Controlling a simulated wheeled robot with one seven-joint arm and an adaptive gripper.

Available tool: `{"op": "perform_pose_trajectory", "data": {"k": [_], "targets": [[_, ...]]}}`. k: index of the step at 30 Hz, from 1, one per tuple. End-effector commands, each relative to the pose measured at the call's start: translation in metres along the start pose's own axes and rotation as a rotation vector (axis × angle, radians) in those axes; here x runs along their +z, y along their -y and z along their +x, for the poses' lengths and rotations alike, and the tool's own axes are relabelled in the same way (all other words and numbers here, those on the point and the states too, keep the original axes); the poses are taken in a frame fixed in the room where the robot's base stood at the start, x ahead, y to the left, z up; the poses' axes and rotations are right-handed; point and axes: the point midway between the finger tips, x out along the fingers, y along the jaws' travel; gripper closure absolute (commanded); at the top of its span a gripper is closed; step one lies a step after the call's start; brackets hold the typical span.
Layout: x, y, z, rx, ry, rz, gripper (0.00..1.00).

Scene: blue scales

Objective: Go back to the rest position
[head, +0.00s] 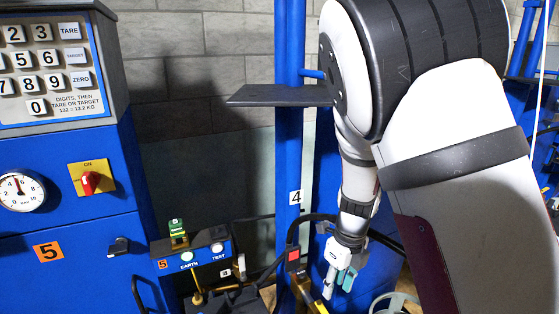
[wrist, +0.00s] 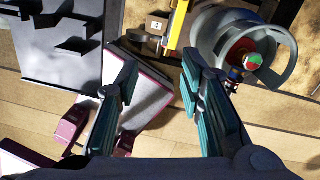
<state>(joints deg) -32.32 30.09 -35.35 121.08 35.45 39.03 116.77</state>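My gripper (head: 341,284) hangs low at the end of my white and black arm, right of the blue post (head: 289,150) in the head view. In the wrist view my gripper (wrist: 160,78) has its two teal-padded fingers spread apart. Nothing is held between them. The wrist view looks down past the fingers to a pale floor. A yellow bar (wrist: 178,22) and a grey round holder (wrist: 283,50) show beyond the fingertips. A red and green thing sits in the holder.
A blue cabinet (head: 70,220) with a keypad (head: 45,70), dial (head: 20,191) and red switch (head: 89,183) stands at left. A dark shelf (head: 275,96) juts from the post near my arm. A small EARTH/TEST box (head: 205,250) sits low in the middle.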

Motion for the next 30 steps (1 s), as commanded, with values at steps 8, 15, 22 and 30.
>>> {"op": "perform_pose_trajectory", "data": {"k": [8,15,22,30], "targets": [[-0.026,-0.034,-0.081,0.054,0.126,-0.526,0.65],[-0.061,-0.06,-0.141,-0.002,0.206,-1.01,0.65],[-0.103,-0.082,-0.189,-0.127,0.216,-1.475,0.65],[-0.16,-0.103,-0.227,-0.309,0.083,-2.004,0.65]]}}
